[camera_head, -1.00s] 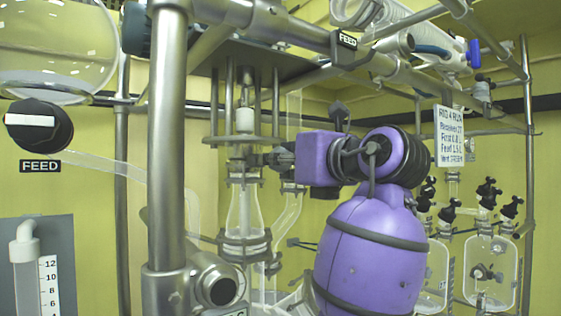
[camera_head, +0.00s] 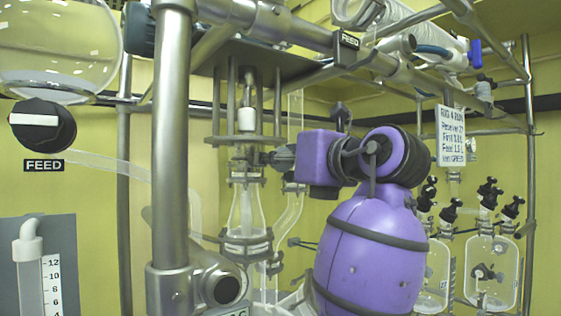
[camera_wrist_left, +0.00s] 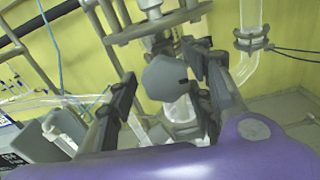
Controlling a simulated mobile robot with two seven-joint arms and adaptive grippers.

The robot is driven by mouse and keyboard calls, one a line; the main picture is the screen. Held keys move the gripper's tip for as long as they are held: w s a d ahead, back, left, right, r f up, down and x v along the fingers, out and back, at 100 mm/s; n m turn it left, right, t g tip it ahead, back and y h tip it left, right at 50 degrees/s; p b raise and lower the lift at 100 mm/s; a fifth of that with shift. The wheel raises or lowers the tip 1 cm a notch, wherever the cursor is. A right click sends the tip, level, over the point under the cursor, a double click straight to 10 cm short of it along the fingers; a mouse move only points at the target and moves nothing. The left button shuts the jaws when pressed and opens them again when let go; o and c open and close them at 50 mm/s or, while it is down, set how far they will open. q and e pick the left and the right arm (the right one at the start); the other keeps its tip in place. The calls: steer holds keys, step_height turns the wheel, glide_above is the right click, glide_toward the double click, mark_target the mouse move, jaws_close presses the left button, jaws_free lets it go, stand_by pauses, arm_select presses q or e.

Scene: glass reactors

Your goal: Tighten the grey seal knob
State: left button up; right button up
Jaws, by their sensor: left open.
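The grey seal knob (camera_wrist_left: 165,78) is a faceted grey piece with a dark slot in its edge, in the middle of the left wrist view. My left gripper (camera_wrist_left: 162,80) is open, with its dark fingers on either side of the knob and a visible gap at the left finger. Whether the right finger touches the knob, I cannot tell. In the head view my left gripper (camera_head: 283,158) points left from my purple arm, beside the upright glass column (camera_head: 245,205). The knob is too small there to tell apart from the fingers. My right gripper is not in view.
A steel post (camera_head: 170,140) and rail stand in front on the left. A black FEED knob (camera_head: 42,124) is at far left. A metal plate (camera_head: 265,60) lies above the gripper. Glass receivers (camera_head: 490,270) with black valves hang at the right.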

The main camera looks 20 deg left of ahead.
arm_select(q)
steer(key=shift+s+d, duration=0.15)
steer(key=shift+d, duration=0.15)
steer(key=v, duration=1.1)
steer(key=shift+s, duration=0.2)
steer(key=shift+d, duration=0.1)
